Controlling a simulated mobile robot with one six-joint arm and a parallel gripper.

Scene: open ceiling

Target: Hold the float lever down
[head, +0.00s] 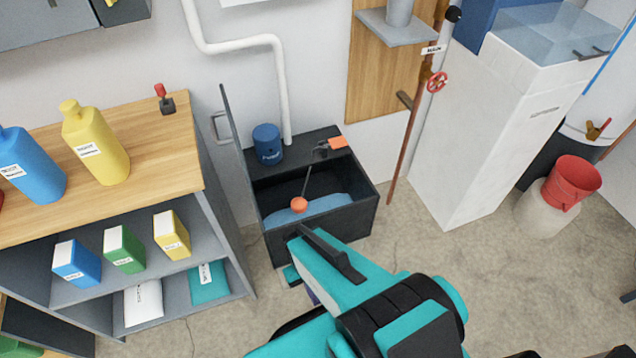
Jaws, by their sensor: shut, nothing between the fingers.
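The dark open tank (315,222) stands on the floor against the wall, with blue water (335,203) inside. A thin dark rod (307,180) runs from a small pivot at the back rim down to an orange float (299,205) near the water surface. An orange paddle (338,142) sits by the pivot; it appears to be the float lever's end. My gripper (300,232) shows as a small dark tip at the end of my teal arm, near the tank's front edge in the picture. It is shut and empty, apart from the paddle. Its fingers are hard to make out.
A blue canister (267,145) stands on the tank's back left, beside the raised lid (238,140). A shelf unit (215,200) with bottles and boxes is at left. A copper pipe (408,140) with a red valve wheel (437,82) and a white cabinet (480,140) are at right.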

